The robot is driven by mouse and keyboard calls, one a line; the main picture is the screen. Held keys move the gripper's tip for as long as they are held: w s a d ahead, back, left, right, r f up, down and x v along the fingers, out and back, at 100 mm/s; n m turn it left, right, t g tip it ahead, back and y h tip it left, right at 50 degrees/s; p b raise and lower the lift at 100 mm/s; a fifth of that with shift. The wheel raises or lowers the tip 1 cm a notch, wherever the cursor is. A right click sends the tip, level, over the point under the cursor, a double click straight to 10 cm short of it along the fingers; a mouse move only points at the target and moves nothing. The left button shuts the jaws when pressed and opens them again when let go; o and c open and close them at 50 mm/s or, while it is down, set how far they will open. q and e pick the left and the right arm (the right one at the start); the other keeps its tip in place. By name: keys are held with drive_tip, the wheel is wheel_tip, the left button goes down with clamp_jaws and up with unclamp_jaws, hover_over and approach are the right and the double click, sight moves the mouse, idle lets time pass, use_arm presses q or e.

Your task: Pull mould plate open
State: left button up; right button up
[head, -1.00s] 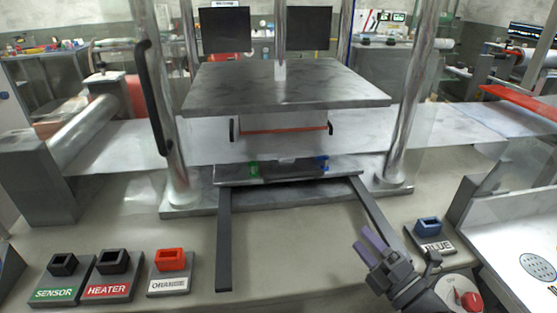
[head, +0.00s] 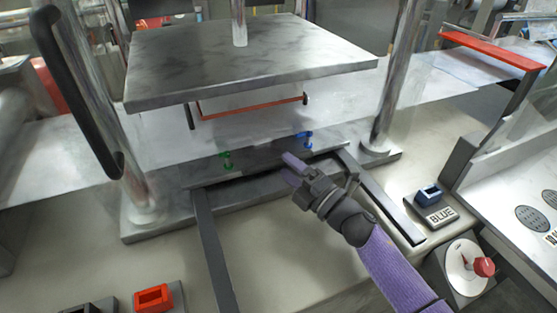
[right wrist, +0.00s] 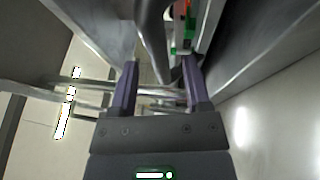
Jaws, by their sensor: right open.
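The mould plate (head: 265,163) is the flat grey plate low in the press, under the big upper plate (head: 250,60). My left gripper is not in view.
Two dark rails (head: 213,250) run forward from the plate, the right one (head: 385,200) beside my right arm. Chrome posts (head: 396,90) flank the press. The bench between the rails is clear.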

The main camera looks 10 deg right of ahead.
drive_tip(key=shift+x, duration=1.35)
clamp_jaws()
drive_tip(key=shift+f, duration=0.1)
